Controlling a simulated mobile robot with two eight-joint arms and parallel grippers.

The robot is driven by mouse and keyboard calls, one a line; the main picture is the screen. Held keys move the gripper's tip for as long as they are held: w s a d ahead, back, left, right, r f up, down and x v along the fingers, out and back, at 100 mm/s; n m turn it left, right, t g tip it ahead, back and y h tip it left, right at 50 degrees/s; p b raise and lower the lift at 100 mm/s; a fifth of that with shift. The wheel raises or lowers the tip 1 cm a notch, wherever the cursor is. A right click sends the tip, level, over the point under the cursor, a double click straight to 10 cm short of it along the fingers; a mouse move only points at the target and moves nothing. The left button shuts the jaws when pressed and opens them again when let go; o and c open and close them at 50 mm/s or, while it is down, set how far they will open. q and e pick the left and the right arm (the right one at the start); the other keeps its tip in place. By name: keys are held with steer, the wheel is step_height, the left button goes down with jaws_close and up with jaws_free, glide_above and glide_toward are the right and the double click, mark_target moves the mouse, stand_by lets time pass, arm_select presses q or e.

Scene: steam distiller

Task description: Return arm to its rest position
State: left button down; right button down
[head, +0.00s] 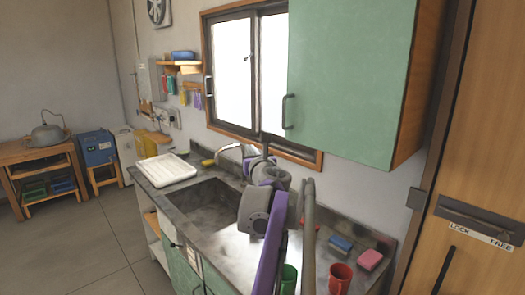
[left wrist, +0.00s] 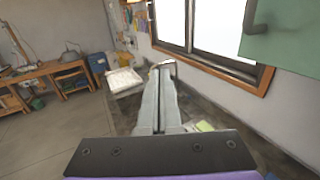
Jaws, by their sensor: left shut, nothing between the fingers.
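My left arm rises from the bottom of the head view, in purple and grey links, over the sink counter. My left gripper (head: 265,146) is at its far end, small and partly hidden behind the wrist, in front of the wall below the window. In the left wrist view the two grey fingers (left wrist: 161,88) lie together, shut, with nothing held. They point toward the back of the counter. My right gripper is not in view.
The dark sink (head: 200,205) lies left of my arm, with a white drying tray (head: 165,170) beyond it. A red cup (head: 340,278), green cup (head: 288,279), blue sponge (head: 341,243) and pink sponge (head: 370,259) are at right. A green cabinet (head: 345,80) hangs above. Floor is clear at left.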

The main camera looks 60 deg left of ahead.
arm_select(q)
steer(key=w+d+f+n+t+h, duration=0.1)
steer(key=w+d+f+n+h, duration=0.2)
steer(key=d+f, duration=0.55)
steer(key=w+d+f+n+h, duration=0.1)
steer(key=d+f+n+h, duration=0.1)
steer(key=d+f+n, duration=0.6)
steer(key=w+d+f+n+t+h, duration=0.1)
steer(key=w+d+f+n+h, duration=0.15)
steer(key=d+f, duration=0.5)
steer(key=s+d+f+n+h, duration=0.2)
steer(key=d+f, duration=0.3)
steer(key=d, duration=0.4)
steer(key=s+d+f+n+h, duration=0.2)
steer(key=s+d+f+h, duration=0.1)
steer(key=d, duration=0.7)
steer(key=s+d+f+n+h, duration=0.2)
steer(key=d+f+h, duration=0.3)
steer(key=d+f, duration=0.3)
steer(key=shift+s+d+n, duration=0.25)
steer(key=shift+d+n, duration=0.2)
steer(key=shift+d, duration=0.25)
